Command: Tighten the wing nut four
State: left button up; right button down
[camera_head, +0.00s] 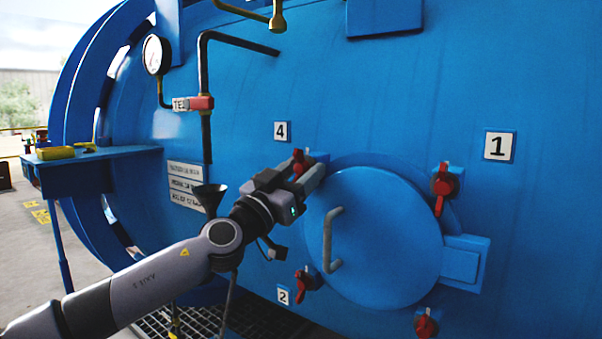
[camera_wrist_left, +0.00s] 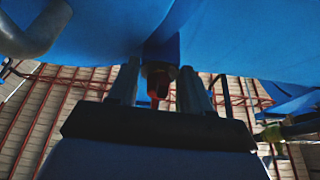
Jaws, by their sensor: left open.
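The red wing nut four (camera_head: 299,162) sits at the upper left of the round blue hatch (camera_head: 378,240), beside the plate marked 4 (camera_head: 282,131). My left gripper (camera_head: 306,177) is at this nut, with its fingers open on either side of it. In the left wrist view the red nut (camera_wrist_left: 158,84) shows between the two spread fingers (camera_wrist_left: 158,92). Whether the fingers touch it cannot be told. My right gripper is not in view.
Other red wing nuts sit at the hatch's upper right (camera_head: 441,187), lower left (camera_head: 306,281) and lower right (camera_head: 426,325). A grey C-shaped handle (camera_head: 331,240) stands out from the hatch. A pipe with a red valve handle (camera_head: 200,103) and a blue side table (camera_head: 95,168) are left.

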pick_arm(q)
grip_shut()
